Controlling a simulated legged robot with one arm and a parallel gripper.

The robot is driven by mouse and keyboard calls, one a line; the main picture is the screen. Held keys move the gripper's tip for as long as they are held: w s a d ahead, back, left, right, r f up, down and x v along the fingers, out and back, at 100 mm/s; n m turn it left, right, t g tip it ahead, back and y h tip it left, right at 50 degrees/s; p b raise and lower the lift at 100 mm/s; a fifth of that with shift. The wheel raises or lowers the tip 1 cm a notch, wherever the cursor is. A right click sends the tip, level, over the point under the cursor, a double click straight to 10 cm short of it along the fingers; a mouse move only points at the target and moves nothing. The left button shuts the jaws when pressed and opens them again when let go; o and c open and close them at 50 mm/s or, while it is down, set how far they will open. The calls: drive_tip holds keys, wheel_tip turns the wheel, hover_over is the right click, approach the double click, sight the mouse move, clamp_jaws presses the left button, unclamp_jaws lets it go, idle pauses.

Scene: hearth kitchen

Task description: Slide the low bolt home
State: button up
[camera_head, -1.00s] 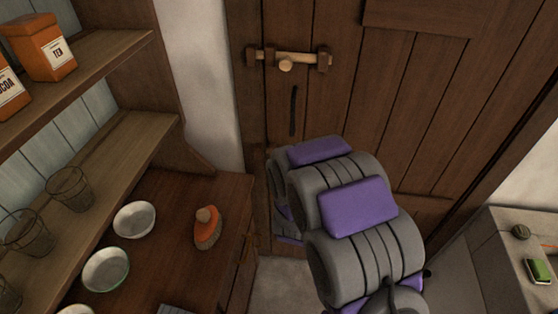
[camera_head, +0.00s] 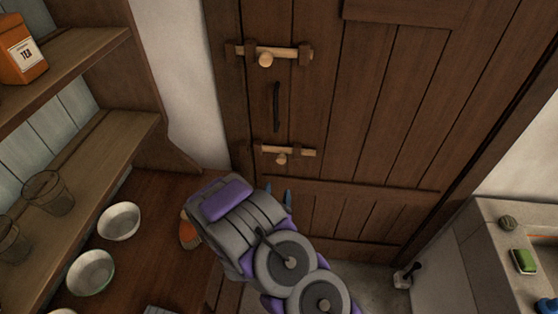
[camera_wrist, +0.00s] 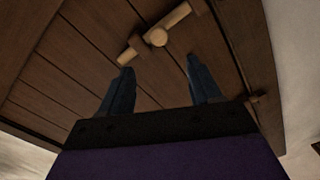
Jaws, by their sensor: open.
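The low bolt (camera_head: 293,152) is a pale wooden bar with a round knob (camera_head: 282,159), on the dark plank door below the handle. Its bar sticks out past the bracket on its right; I cannot tell whether its left end enters the dark keeper at the door's left edge. My gripper (camera_head: 278,193) is open and empty, just below the bolt in the head view, its blue fingers partly hidden by my arm. In the wrist view, a bolt bar (camera_wrist: 177,20) and knob (camera_wrist: 159,37) show beyond and between the two fingertips, apart from them.
An upper bolt (camera_head: 283,52) of the same kind spans its brackets above the dark handle (camera_head: 276,106). At left are shelves, a counter with bowls (camera_head: 118,221) and a brush (camera_head: 188,232). A stone sink unit (camera_head: 490,225) stands at right.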

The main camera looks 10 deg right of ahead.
sight(281, 162)
drive_tip(key=b+x, duration=0.2)
drive_tip(key=x, duration=1.3)
drive_tip(key=shift+w+d, duration=0.2)
drive_tip(key=shift+w, duration=0.1)
clamp_jaws()
